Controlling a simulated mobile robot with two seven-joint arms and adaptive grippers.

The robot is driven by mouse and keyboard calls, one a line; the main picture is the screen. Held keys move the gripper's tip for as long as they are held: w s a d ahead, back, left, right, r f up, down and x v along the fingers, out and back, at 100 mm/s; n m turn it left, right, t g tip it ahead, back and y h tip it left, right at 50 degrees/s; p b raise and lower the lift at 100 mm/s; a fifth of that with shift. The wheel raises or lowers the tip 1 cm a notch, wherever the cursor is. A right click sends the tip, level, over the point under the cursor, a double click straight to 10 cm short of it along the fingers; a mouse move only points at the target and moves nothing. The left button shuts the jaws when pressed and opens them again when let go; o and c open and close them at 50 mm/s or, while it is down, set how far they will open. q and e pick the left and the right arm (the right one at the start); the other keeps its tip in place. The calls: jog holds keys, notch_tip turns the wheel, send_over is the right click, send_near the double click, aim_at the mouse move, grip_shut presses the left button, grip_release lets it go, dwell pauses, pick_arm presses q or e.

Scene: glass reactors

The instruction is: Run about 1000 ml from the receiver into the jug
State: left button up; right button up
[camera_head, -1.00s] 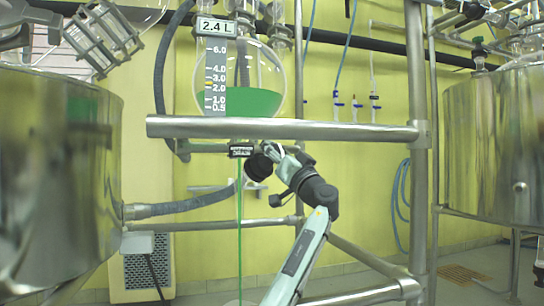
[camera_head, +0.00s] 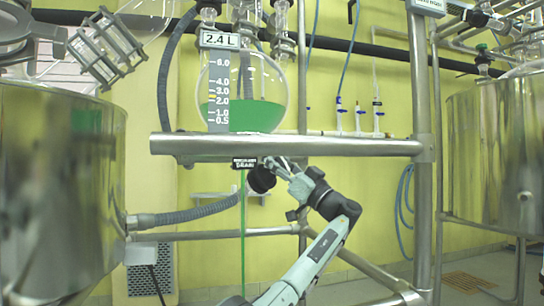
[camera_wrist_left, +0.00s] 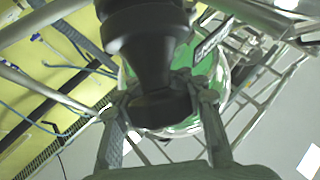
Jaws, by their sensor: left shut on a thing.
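The receiver (camera_head: 262,88) is a round glass flask with green liquid in its lower part; its tag (camera_head: 219,40) reads 2.4 L. A thin green stream (camera_head: 243,225) falls from the outlet below it. My left gripper (camera_head: 274,170) is at the outlet under the steel rail, shut on a black valve knob (camera_head: 261,180). In the left wrist view the fingers (camera_wrist_left: 163,100) close around the black knob (camera_wrist_left: 150,35), with the green receiver (camera_wrist_left: 187,125) behind. The jug is not clearly visible; the stream runs out of the bottom of the frame. My right gripper is not in view.
A steel rail (camera_head: 340,146) crosses in front of the receiver, joined to an upright post (camera_head: 424,220). Large steel vessels stand at left (camera_head: 60,190) and right (camera_head: 495,150). A grey hose (camera_head: 190,213) runs from the left vessel.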

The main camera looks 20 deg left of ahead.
pick_arm(q)
jog(key=shift+f, duration=0.1)
jog(key=o, duration=1.4)
jog(key=shift+c, duration=0.2)
jog(key=shift+d, duration=0.1)
jog(key=v, duration=1.1)
jog(key=shift+d+f, duration=0.25)
jog(key=shift+d, duration=0.05)
jog(key=shift+s, duration=0.15)
